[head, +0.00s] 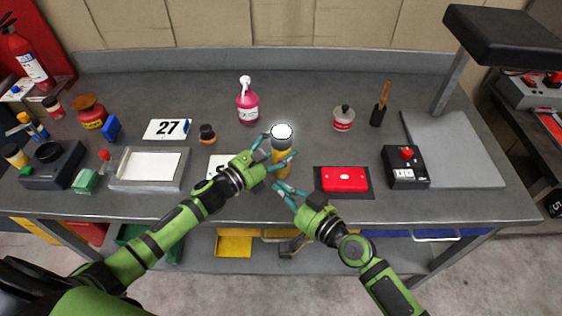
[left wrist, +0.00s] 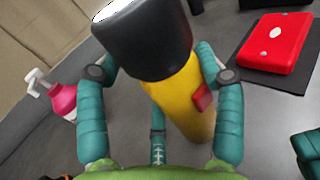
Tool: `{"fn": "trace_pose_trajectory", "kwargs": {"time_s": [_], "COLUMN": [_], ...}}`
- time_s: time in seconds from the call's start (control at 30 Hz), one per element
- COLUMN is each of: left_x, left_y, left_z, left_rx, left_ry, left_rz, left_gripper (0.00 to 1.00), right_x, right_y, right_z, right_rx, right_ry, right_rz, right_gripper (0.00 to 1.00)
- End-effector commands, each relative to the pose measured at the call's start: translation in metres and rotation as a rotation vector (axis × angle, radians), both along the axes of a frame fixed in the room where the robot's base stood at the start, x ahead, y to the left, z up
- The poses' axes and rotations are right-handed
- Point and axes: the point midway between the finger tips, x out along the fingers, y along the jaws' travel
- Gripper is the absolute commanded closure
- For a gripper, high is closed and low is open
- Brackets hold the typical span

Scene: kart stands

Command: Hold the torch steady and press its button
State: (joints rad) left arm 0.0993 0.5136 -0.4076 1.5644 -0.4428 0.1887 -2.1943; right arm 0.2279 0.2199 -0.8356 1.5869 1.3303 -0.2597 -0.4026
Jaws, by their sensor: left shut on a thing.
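The torch (head: 281,143) has a yellow body, a dark head and a bright white lens facing up. My left gripper (head: 272,157) is shut on it, with teal fingers on both sides below the head. In the left wrist view the torch (left wrist: 180,95) is close up, between the fingers. Its red button (left wrist: 203,98) shows on the side of the yellow body, by one finger. My right gripper (head: 278,187) is just in front of the torch's lower part, its fingertips close together and apart from the button. I see nothing between them.
A red case (head: 344,179) lies on a dark mat right of the torch, near my right gripper. A control box (head: 406,168) with a red knob stands farther right. A pink spray bottle (head: 247,105) stands behind the torch. A white-topped tray (head: 150,168) is at the left.

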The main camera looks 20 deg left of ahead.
Motion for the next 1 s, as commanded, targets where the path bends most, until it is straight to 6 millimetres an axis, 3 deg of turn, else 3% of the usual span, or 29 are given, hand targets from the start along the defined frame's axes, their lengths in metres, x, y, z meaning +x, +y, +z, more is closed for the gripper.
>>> {"fn": "trace_pose_trajectory", "kwargs": {"time_s": [0.03, 0.37, 0.4, 0.47, 1.0], "left_x": [-0.0023, -0.0025, -0.0025, -0.0024, -0.0051], "left_y": [-0.0002, -0.0003, -0.0003, -0.0003, 0.0024], "left_z": [-0.0078, -0.0079, -0.0079, -0.0079, -0.0032], "left_rx": [0.006, 0.006, 0.006, 0.006, 0.002], "left_ry": [0.014, 0.014, 0.014, 0.014, 0.006], "left_rz": [0.001, 0.001, 0.001, 0.001, 0.001], "left_gripper": [0.75, 0.75, 0.28, 0.04, 0.04], "right_x": [-0.0041, -0.0089, -0.0087, -0.0087, -0.0084], "right_y": [-0.0011, -0.0021, -0.0022, -0.0022, -0.0021], "right_z": [-0.0005, -0.0001, 0.0000, 0.0000, 0.0004], "right_rx": [-0.001, 0.000, 0.000, 0.000, 0.001], "right_ry": [-0.001, -0.001, -0.001, -0.001, -0.002], "right_rz": [0.000, 0.000, 0.000, 0.000, -0.001], "right_gripper": [1.00, 1.00, 1.00, 1.00, 1.00]}}
